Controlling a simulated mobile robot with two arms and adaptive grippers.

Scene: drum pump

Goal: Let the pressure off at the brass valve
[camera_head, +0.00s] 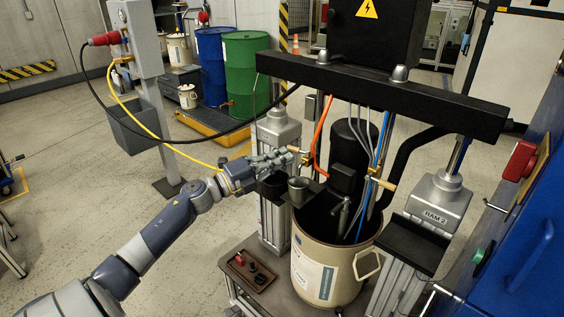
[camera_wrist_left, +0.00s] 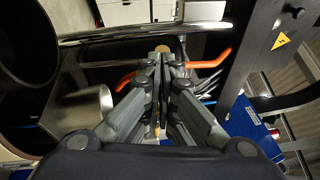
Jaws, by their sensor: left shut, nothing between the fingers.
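My left gripper (camera_head: 289,153) is shut and empty in the head view, reaching in from the left above the drum press. A small brass fitting (camera_head: 305,159) on the orange hose shows just beyond its fingertips. A second brass fitting with a handle (camera_head: 383,183) sits to the right on the blue hose. I cannot tell which one is the valve. In the left wrist view the closed fingers (camera_wrist_left: 160,62) point at a round brass end (camera_wrist_left: 162,48) just past the tips. Whether they touch it is unclear. My right gripper is not in view.
An open beige drum (camera_head: 316,267) stands under the crossbar (camera_head: 385,92), between two ram columns. A grey metal cup (camera_head: 299,190) sits just below my left gripper. An orange hose (camera_head: 321,133) and grey hoses hang close by. A yellow cable (camera_head: 150,130) runs behind my arm.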

